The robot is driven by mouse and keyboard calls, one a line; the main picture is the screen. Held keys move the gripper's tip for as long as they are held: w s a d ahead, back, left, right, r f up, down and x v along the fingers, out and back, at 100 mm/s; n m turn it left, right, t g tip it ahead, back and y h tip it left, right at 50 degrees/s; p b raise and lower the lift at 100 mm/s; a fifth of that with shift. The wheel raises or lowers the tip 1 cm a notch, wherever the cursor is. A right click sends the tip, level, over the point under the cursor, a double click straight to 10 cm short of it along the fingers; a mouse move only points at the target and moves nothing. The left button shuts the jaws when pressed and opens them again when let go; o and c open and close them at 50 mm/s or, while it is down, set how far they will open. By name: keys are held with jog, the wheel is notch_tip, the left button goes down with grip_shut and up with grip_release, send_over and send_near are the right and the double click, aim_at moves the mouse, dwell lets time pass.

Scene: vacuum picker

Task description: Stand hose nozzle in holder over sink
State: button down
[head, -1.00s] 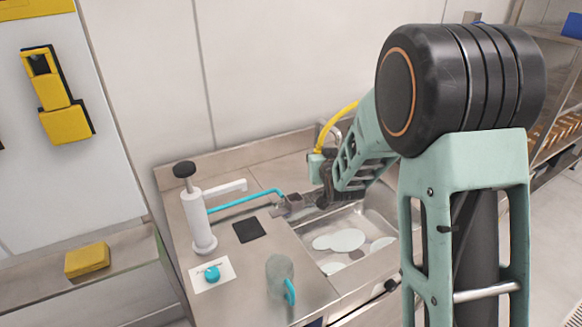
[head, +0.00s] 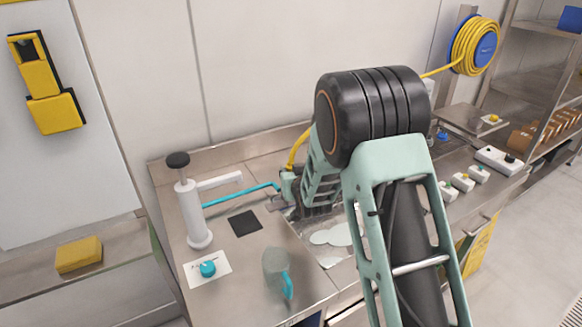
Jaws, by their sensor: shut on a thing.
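The hose nozzle (head: 288,184) is a small teal piece under the end of the yellow hose (head: 296,152), left of my wrist in the head view. My gripper (head: 291,203) is shut on it, low over the left edge of the sink (head: 331,262). My arm hides much of the grip and the sink. A grey piece (head: 276,203) shows beside the fingers; I cannot tell whether it is the holder or part of the gripper. The nozzle's tilt is unclear.
A white pump (head: 194,215) with a turquoise tube (head: 240,195) stands left on the counter. The hose reel (head: 475,47) hangs at right. Pale plates (head: 332,235) lie in the sink.

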jog(key=shift+f, duration=0.3)
jog(key=shift+f+b, duration=0.35)
jog(key=shift+b, duration=0.45)
dwell(0.5)
jog(key=c, duration=1.6)
grip_release()
jog(key=shift+f, duration=0.1)
